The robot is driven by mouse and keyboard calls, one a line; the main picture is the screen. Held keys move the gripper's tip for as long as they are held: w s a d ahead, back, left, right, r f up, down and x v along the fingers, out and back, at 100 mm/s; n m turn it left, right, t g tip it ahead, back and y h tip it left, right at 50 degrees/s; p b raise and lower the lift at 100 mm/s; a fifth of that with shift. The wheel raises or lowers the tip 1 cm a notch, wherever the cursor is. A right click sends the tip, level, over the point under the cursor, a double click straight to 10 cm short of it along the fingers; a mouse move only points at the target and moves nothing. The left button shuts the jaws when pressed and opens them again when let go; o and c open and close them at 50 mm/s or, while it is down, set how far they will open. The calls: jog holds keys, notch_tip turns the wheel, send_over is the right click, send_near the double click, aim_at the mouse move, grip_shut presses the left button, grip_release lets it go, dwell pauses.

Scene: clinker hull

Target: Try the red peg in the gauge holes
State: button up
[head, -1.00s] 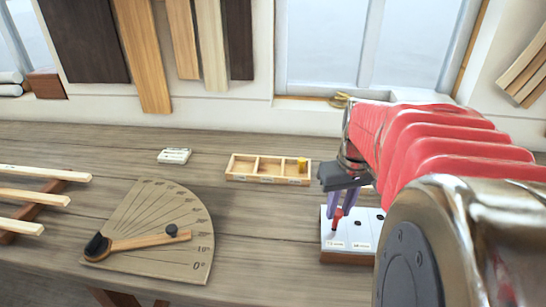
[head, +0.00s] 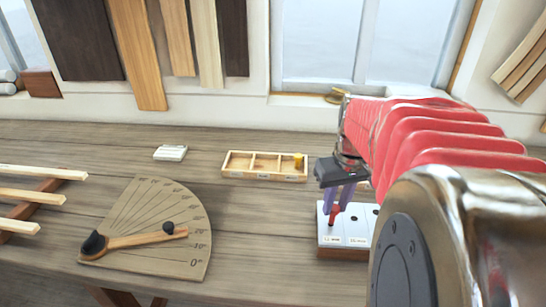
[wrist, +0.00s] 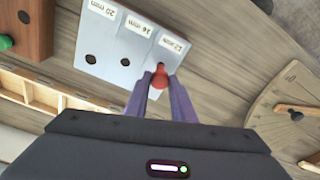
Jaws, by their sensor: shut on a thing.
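My gripper (head: 340,200) is shut on the red peg (head: 334,215), which also shows between the purple fingers in the wrist view (wrist: 160,76). The pale gauge block (head: 355,239) stands on the bench. In the wrist view the gauge block (wrist: 105,35) has labels for 20 mm, 16 mm and 12 mm. The 20 mm hole (wrist: 90,59) and the 16 mm hole (wrist: 125,62) look dark and empty. The peg stands about upright at the 12 mm end and hides that hole. I cannot tell whether its tip is inside.
A three-compartment wooden tray (head: 224,172) holds a yellow piece (head: 299,161) at its right end. A protractor board (head: 150,255) with a wooden pointer lies left. A wooden block (wrist: 40,25) with a green piece (wrist: 5,42) shows in the wrist view. Bench between tray and protractor is clear.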

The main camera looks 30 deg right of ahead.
jog(key=shift+f, duration=0.55)
dwell(0.5)
jog(key=shift+r, duration=0.1)
jog(key=shift+r, duration=1.6)
